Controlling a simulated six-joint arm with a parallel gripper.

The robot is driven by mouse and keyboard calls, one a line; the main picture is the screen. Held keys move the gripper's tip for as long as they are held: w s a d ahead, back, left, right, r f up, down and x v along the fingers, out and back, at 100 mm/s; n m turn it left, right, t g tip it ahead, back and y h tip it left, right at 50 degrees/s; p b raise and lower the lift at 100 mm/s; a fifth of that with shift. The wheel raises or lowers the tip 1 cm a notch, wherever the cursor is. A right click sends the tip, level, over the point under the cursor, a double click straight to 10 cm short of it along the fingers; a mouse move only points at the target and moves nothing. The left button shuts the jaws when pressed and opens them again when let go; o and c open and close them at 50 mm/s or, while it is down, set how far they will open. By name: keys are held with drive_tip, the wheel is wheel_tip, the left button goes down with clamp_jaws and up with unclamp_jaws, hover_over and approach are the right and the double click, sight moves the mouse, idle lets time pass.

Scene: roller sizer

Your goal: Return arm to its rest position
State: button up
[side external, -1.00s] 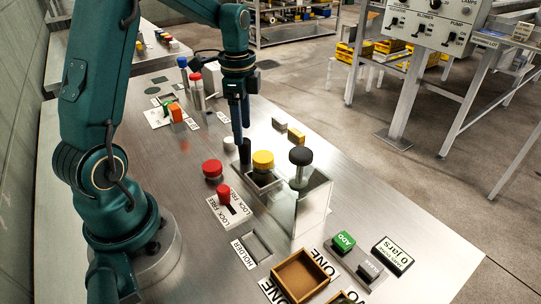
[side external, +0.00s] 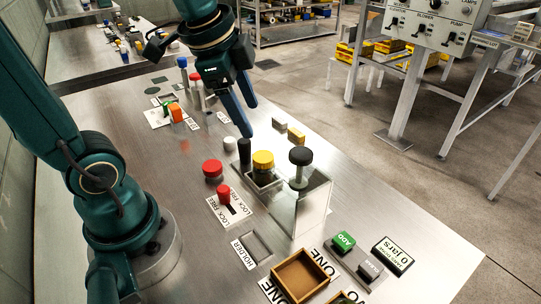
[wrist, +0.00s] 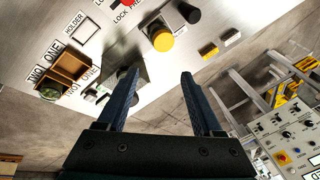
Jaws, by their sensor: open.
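My gripper (side external: 243,118) is open and empty in the side external view, raised above the bench behind the yellow-capped jar (side external: 263,160). In the wrist view, my gripper (wrist: 160,85) shows its two dark blue fingers spread apart with nothing between them. The yellow cap (wrist: 162,41) shows beyond the fingertips there. My arm is raised over the steel bench (side external: 130,130), and the gripper tips point down and slightly right. The fingers touch nothing that I can see.
A clear-walled box (side external: 315,205) with a black knob (side external: 300,156) stands right of the yellow cap. A red knob (side external: 212,168), a dark cylinder (side external: 244,150) and a wooden tray (side external: 328,272) are on the bench. Blue and red posts (side external: 182,63) stand further back.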

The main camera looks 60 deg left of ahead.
drive_tip(key=s+d+f+n+t, duration=0.1)
drive_tip(key=s+d+f+n, duration=0.1)
drive_tip(key=s+n, duration=0.5)
drive_tip(key=shift+d+f+n+h, duration=0.2)
drive_tip(key=shift+d+n+h, duration=0.1)
drive_tip(key=shift+d+n, duration=0.5)
idle(0.7)
